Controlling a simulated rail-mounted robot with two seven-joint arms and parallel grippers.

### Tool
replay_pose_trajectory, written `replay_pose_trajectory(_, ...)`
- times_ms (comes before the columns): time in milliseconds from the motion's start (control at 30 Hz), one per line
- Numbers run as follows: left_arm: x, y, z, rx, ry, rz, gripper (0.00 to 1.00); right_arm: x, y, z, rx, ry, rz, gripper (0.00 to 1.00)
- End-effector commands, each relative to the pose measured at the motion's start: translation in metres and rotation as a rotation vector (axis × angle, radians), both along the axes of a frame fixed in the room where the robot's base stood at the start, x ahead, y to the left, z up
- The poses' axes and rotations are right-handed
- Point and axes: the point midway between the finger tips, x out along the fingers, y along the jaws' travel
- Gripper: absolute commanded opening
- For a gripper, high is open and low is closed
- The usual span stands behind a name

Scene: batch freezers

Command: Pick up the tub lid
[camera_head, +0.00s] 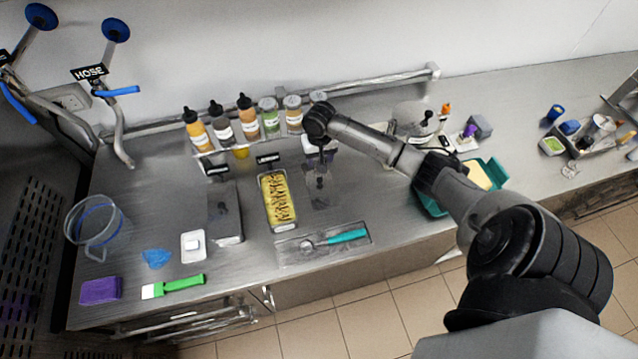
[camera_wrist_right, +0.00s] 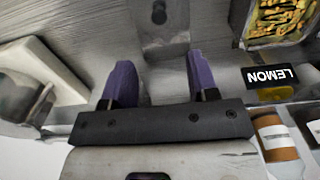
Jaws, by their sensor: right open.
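A flat steel tub lid (camera_head: 321,197) with a small dark knob lies on the counter, right of an open tub (camera_head: 278,202) of yellow ice cream. The lid shows in the right wrist view (camera_wrist_right: 163,42) at the top, its knob near the upper edge. My right gripper (camera_wrist_right: 152,80) is open and empty, its two purple fingers apart, behind the lid toward the wall. In the head view my right gripper (camera_head: 318,152) points down just behind the lid; its fingertips are hard to make out. My left gripper is not in view.
Several bottles (camera_head: 248,115) stand in a rack along the wall. A covered steel tub (camera_head: 226,212) stands left of the open tub. A scoop (camera_head: 345,237) lies on a tray in front of the lid. A teal container (camera_head: 432,203) is at right.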

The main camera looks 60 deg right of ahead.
Motion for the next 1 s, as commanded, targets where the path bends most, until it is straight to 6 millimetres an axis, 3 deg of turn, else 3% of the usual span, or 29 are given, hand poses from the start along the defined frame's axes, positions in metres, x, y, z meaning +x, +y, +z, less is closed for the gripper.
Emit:
replay_pose_trajectory(100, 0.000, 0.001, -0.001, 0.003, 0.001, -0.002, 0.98, 0.000, 0.001, -0.023, 0.002, 0.004, -0.001, 0.54)
replay_pose_trajectory(300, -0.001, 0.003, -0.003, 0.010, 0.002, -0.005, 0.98, 0.000, 0.001, -0.050, 0.001, 0.001, 0.001, 0.54)
replay_pose_trajectory(567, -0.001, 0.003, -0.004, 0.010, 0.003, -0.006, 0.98, 0.000, 0.000, -0.062, 0.000, 0.001, 0.004, 0.54)
replay_pose_trajectory(1000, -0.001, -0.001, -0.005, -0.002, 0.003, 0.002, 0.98, -0.001, 0.000, -0.110, -0.001, -0.001, 0.003, 0.54)
